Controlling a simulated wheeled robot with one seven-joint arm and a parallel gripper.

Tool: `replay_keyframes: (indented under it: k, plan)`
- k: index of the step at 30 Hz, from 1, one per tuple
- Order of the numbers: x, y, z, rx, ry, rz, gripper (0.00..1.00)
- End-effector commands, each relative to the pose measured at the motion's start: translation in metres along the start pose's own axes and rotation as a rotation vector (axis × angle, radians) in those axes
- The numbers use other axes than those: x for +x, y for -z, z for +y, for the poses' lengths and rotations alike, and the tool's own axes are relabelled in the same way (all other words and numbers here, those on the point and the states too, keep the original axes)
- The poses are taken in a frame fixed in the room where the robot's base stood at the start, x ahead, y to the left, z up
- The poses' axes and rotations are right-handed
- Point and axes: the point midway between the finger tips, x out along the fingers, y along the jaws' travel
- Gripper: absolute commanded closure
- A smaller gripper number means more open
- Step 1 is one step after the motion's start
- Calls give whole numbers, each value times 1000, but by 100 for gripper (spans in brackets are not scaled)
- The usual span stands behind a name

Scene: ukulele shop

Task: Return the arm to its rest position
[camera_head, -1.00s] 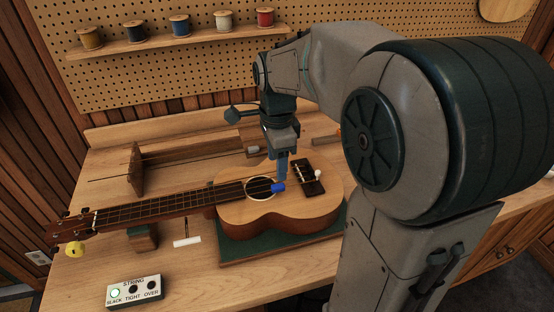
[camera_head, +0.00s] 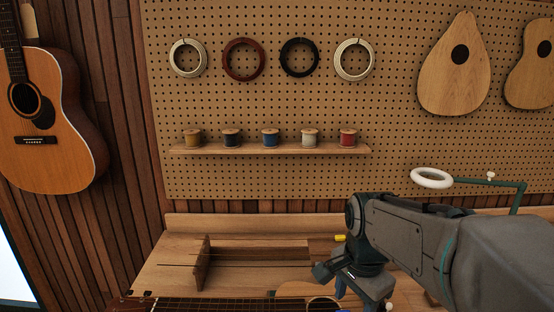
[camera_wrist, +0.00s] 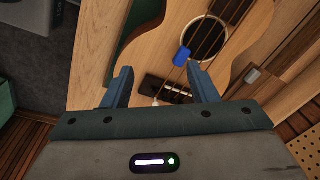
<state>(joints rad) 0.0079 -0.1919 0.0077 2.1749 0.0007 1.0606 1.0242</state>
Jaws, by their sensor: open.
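My gripper (camera_wrist: 163,88) is open and empty in the wrist view, its two blue-grey fingers wide apart above the ukulele (camera_wrist: 180,30). A small blue piece (camera_wrist: 182,57) sits at the strings near the sound hole, beyond the fingertips. The bridge (camera_wrist: 166,89) and a small white knob (camera_wrist: 155,102) show between the fingers. In the head view my arm (camera_head: 410,235) reaches in from the right with the wrist low over the bench.
A wooden jig (camera_head: 203,262) stands on the bench (camera_head: 165,270) at left. A shelf (camera_head: 270,149) with several thread spools and a pegboard (camera_head: 270,105) are behind. A white ring on a stand (camera_head: 431,178) rises near my arm. A guitar (camera_head: 40,120) hangs at left.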

Motion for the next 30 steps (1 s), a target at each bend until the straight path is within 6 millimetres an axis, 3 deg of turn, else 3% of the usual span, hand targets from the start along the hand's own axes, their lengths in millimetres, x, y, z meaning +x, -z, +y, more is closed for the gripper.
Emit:
replay_keyframes:
  k: [15,21,30]
  plan:
    - [7,-42,68,-847,90,129,47]
    - [12,-48,79,-1007,94,161,47]
    - [12,-49,80,-1032,94,165,47]
